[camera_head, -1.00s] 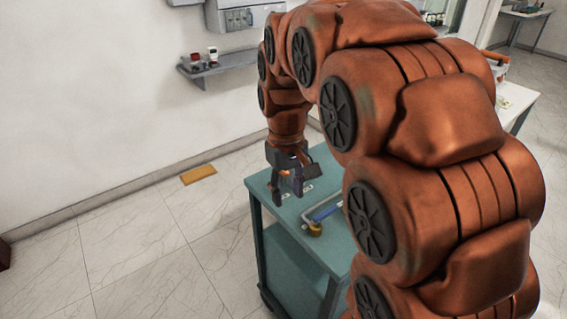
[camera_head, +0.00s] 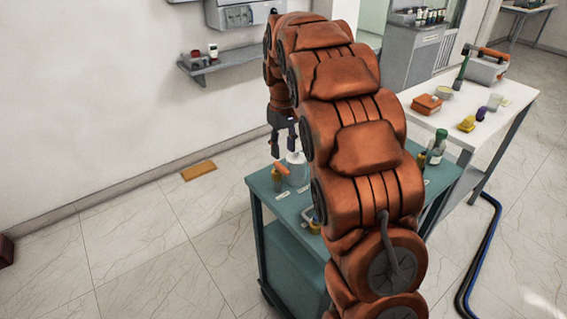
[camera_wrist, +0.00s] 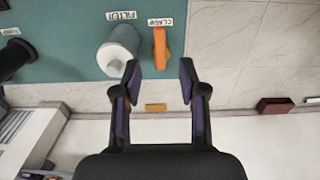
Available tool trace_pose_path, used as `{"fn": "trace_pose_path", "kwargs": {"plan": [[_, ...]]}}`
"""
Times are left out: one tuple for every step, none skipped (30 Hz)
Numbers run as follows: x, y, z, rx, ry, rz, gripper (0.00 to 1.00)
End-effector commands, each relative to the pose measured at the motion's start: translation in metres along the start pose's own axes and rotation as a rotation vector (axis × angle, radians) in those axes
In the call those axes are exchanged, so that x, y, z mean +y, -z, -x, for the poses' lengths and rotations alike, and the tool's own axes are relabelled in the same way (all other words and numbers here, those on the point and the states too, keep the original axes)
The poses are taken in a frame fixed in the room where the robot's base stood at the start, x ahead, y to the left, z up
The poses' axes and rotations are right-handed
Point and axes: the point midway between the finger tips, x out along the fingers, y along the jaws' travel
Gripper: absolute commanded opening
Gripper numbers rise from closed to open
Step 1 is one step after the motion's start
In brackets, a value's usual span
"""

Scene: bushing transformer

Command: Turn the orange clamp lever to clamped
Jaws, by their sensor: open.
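The orange clamp lever (camera_wrist: 160,48) stands by a label reading CLAMP on the teal cart top (camera_wrist: 70,45). In the wrist view it lies just beyond the gap between my fingertips, pointing toward my gripper (camera_wrist: 160,80). The lever also shows in the head view (camera_head: 282,168), beside a brass-coloured part (camera_head: 277,181). My gripper (camera_head: 283,145) is open and empty, and appears above the lever there. Whether the lever sits at clamped cannot be told.
A white cylinder (camera_wrist: 113,57) by the FILTER label stands close left of the lever, near my left finger. A dark round part (camera_wrist: 14,60) is farther left. A white table (camera_head: 500,100) with tools stands at the right. A wall shelf (camera_head: 220,65) is behind.

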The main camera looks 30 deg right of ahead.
Motion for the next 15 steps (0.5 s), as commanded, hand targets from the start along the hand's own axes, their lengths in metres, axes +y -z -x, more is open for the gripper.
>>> {"fn": "trace_pose_path", "kwargs": {"plan": [[-0.001,-0.002,-0.005,-0.006,0.003,-0.001,0.42],[-0.001,-0.003,-0.009,-0.008,0.004,-0.001,0.42],[-0.001,-0.003,-0.015,-0.009,0.005,-0.002,0.42],[-0.001,-0.002,-0.019,-0.007,0.004,-0.002,0.42],[-0.001,-0.002,-0.023,-0.006,0.004,-0.002,0.42],[-0.001,-0.002,-0.028,-0.007,0.004,-0.002,0.42],[-0.001,-0.002,-0.031,-0.007,0.004,-0.002,0.42],[-0.001,-0.003,-0.035,-0.007,0.003,-0.002,0.42],[-0.001,-0.002,-0.04,-0.006,0.003,-0.002,0.42],[-0.001,-0.002,-0.044,-0.006,0.003,-0.002,0.42],[-0.001,-0.003,-0.048,-0.008,0.004,-0.002,0.42],[-0.001,-0.003,-0.051,-0.009,0.004,-0.002,0.42],[-0.001,-0.003,-0.054,-0.009,0.004,-0.002,0.42],[-0.001,-0.003,-0.056,-0.008,0.004,-0.002,0.42],[-0.001,-0.002,-0.058,-0.007,0.003,-0.002,0.42]]}}
